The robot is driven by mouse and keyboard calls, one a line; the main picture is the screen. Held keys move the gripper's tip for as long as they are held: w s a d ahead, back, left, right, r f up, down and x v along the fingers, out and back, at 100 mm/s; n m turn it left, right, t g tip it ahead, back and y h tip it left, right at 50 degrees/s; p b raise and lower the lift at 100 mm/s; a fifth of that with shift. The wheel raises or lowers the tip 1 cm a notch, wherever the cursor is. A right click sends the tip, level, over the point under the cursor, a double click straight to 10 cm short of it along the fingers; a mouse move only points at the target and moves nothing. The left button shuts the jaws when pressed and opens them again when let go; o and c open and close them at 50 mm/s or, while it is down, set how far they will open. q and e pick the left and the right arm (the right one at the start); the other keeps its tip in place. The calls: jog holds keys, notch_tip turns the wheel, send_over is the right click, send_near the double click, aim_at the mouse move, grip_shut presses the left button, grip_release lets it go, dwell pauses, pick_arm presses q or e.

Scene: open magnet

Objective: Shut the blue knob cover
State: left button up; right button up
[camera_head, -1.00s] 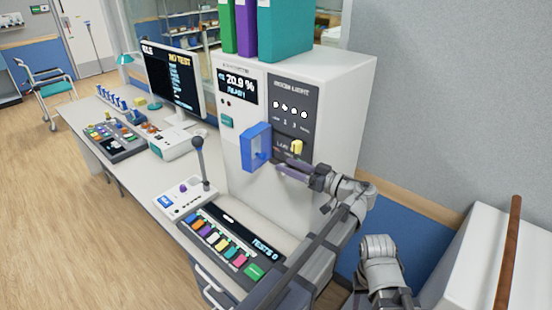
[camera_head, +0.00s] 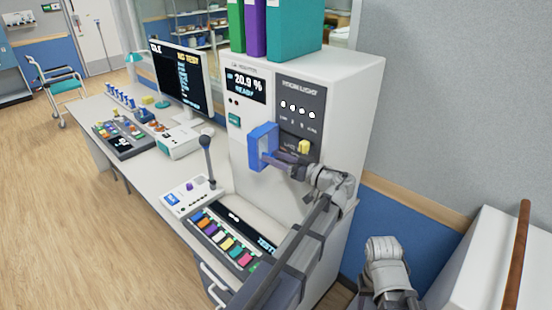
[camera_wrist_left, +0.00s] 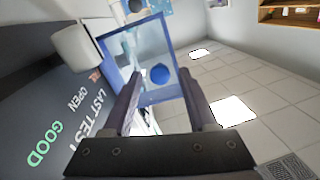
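The blue knob cover (camera_head: 263,147) stands open, sticking out from the front of the white cabinet. It is a blue frame with a clear-looking middle. In the left wrist view the cover (camera_wrist_left: 143,62) is ahead of my fingers, and a round blue knob-like shape (camera_wrist_left: 160,74) shows within its frame. My left gripper (camera_head: 274,160) is at the cover's right side in the head view. In the wrist view its two fingers (camera_wrist_left: 160,86) are apart, with the cover's lower edge close to their tips. Contact cannot be told.
A yellow knob (camera_head: 304,147) is on the dark panel beside the cover. A panel of coloured buttons (camera_head: 226,240) lies below. Binders (camera_head: 293,30) stand on the cabinet.

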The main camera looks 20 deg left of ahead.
pick_arm(q)
grip_shut()
dwell(1.2)
